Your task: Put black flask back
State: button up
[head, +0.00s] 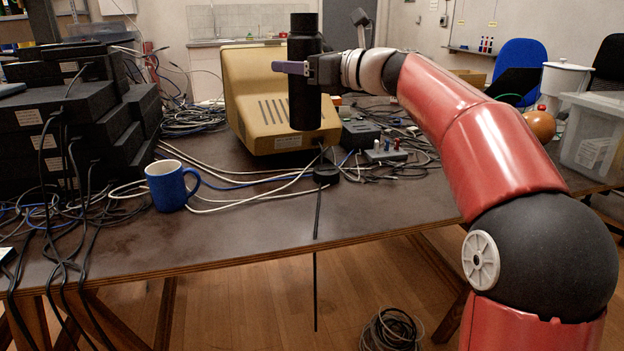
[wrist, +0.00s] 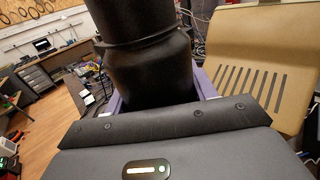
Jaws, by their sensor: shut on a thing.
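The black flask (head: 305,98) is upright in the air in the head view, in front of the beige monitor. My gripper (head: 292,68) is shut on the flask at its upper part, coming from the right. In the wrist view the flask (wrist: 150,65) fills the upper middle, between the purple fingers of my gripper (wrist: 160,88). The flask's base appears above the table (head: 260,220); its exact height is hard to tell.
A blue mug (head: 168,187) stands at the table's front left. Stacked black network boxes (head: 60,120) are at the left. The beige monitor (head: 250,90) stands behind the flask. Cables and small devices (head: 385,152) clutter the table's middle and right. The front strip is mostly bare.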

notch_tip(320, 180, down, 18)
jog(key=b, duration=0.3)
jog(key=shift+b, duration=0.35)
jog(key=shift+f, duration=0.15)
jog(key=o, duration=1.4)
